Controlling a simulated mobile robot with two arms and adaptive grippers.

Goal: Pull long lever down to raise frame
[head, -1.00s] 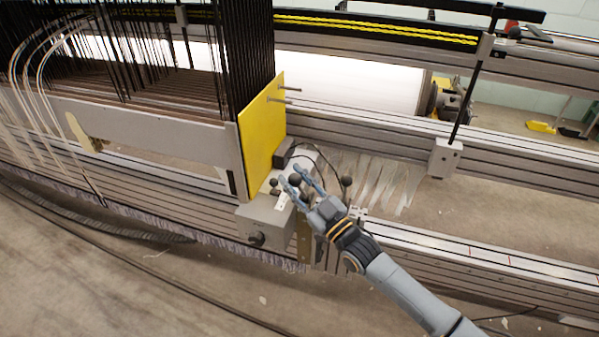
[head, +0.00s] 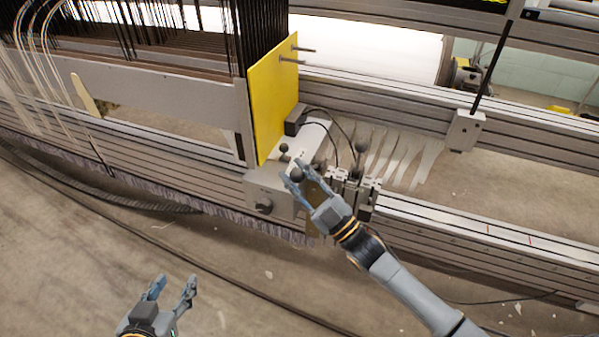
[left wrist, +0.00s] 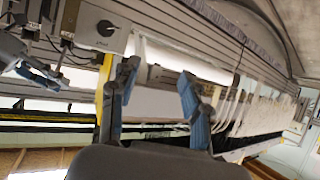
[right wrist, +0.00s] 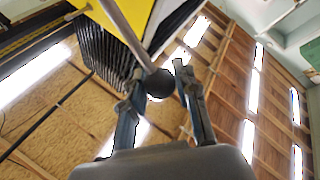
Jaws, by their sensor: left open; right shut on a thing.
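The long lever (right wrist: 128,32) is a grey rod with a black ball knob at its end. It fills the top middle of the right wrist view. My right gripper (head: 296,178) is shut on the lever near its knob, above the grey control box (head: 268,194). In the right wrist view its fingers (right wrist: 160,92) stand either side of the knob. The frame (head: 170,122) with its yellow end plate (head: 272,100) stands to the left of and behind this gripper. My left gripper (head: 172,285) is open and empty, low over the floor; its spread fingers fill the left wrist view (left wrist: 158,88).
Shorter black-knobbed levers (head: 361,148) stand beside the box. A long metal rail (head: 480,228) runs to the right. Loose white strips (head: 400,155) lie behind it. Cables (head: 130,222) cross the open concrete floor in front.

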